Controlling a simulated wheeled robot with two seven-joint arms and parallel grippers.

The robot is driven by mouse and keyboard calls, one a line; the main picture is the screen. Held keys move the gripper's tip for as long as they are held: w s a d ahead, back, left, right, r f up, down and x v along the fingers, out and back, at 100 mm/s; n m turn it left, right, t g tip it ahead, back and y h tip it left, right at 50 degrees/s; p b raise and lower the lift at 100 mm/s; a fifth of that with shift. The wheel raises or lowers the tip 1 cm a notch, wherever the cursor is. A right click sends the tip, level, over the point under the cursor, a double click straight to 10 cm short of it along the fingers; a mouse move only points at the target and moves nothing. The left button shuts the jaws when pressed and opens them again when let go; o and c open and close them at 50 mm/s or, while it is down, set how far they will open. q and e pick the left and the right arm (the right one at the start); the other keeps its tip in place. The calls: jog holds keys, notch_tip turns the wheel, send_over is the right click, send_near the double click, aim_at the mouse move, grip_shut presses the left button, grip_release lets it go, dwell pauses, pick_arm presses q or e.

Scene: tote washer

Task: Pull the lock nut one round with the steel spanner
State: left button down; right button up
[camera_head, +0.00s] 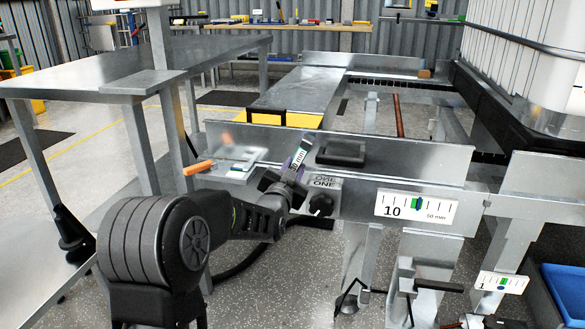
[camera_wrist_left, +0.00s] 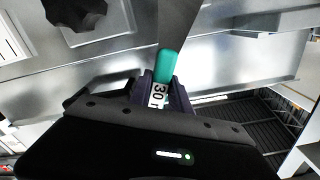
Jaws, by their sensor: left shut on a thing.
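My left gripper (camera_head: 294,177) is shut on the steel spanner (camera_head: 301,154), which points up and bears a "30 mm" label. In the left wrist view my left gripper (camera_wrist_left: 160,92) grips the spanner around its label, with a teal band (camera_wrist_left: 166,64) just beyond and a grey shank (camera_wrist_left: 184,22) running out of the top. The spanner's far end is cut off there. A dark lobed part (camera_head: 321,204), perhaps the lock nut, sits below the "ONE" plate (camera_head: 324,182), right of the gripper. It shows apart from the spanner in the wrist view (camera_wrist_left: 76,10). My right gripper is not seen.
A metal beam (camera_head: 455,160) runs behind the gripper. It carries a black tray (camera_head: 341,152) and a "10" scale plate (camera_head: 416,207). An orange-handled tool (camera_head: 198,168) lies left of the gripper. A steel table (camera_head: 90,76) stands at left, a blue bin (camera_head: 565,290) at lower right.

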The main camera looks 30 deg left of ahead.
pick_arm(q)
jog(key=shift+w+d+f+m, duration=0.15)
jog(key=shift+d+f+m, duration=0.05)
jog(key=shift+d+m, duration=0.25)
jog(key=shift+w+d+f+m, duration=0.15)
jog(key=shift+d+f+m, duration=0.05)
jog(key=shift+d+m, duration=0.25)
jog(key=shift+d+f, duration=0.1)
